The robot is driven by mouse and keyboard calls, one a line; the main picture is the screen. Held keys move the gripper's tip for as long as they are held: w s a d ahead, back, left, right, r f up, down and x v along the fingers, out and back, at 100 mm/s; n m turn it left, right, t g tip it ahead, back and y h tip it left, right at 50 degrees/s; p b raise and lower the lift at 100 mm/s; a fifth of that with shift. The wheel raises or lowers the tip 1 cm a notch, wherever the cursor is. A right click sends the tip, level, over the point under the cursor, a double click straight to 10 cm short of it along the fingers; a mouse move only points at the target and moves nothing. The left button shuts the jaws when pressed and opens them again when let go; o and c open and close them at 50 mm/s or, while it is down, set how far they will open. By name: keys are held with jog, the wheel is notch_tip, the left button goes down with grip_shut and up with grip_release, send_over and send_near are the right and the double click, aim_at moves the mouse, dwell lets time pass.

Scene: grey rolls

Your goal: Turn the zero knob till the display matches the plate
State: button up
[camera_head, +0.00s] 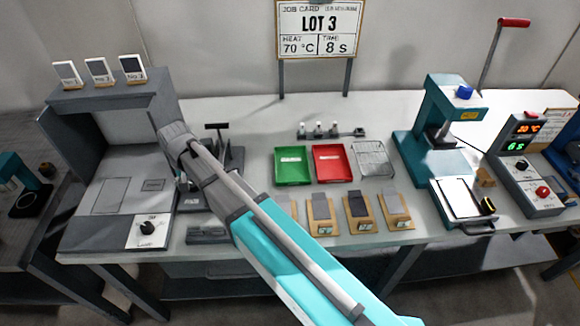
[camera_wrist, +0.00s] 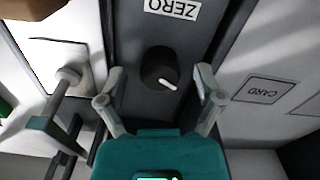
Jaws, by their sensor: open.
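The zero knob is a round black knob (camera_wrist: 160,68) with a white pointer mark, on a dark grey panel (camera_wrist: 132,25). A white ZERO label (camera_wrist: 172,9) shows upside down beyond it in the wrist view. My gripper (camera_wrist: 159,90) is open, with one finger on each side of the knob; I cannot tell if they touch it. A teal housing (camera_wrist: 158,150) lies at the bottom of the wrist view, with a sliver of green-lit display (camera_wrist: 155,178) cut off by the edge. Its reading is not legible. My arm covers most of this device in the head view. I cannot pick out the plate.
A grey booth (camera_head: 105,190) with another black knob (camera_head: 148,228) stands left of my arm. A dark T-shaped stand (camera_head: 217,127) is close behind my wrist. Green (camera_head: 292,178) and red (camera_head: 333,175) trays and several sample blocks (camera_head: 358,206) lie to the right.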

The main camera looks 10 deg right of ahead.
aim_at(192, 184)
jog(key=m, duration=0.3)
notch_tip(192, 184, up, 14)
jog(key=p, duration=1.4)
jog(key=s+d+f+b, duration=0.2)
jog(key=d, duration=0.7)
jog(key=s+d+f+n+b, duration=0.1)
jog(key=s+d+f+b, duration=0.1)
jog(key=d, duration=0.8)
jog(key=s+d+f+b, duration=0.2)
jog(key=s+d, duration=0.1)
jog(key=d, duration=0.7)
jog(key=shift+f+n, duration=0.2)
jog(key=shift+n, duration=0.2)
jog(key=shift+s+d, duration=0.5)
jog(key=shift+d, duration=0.35)
jog(key=shift+s+d, duration=0.5)
jog(key=shift+d, duration=0.3)
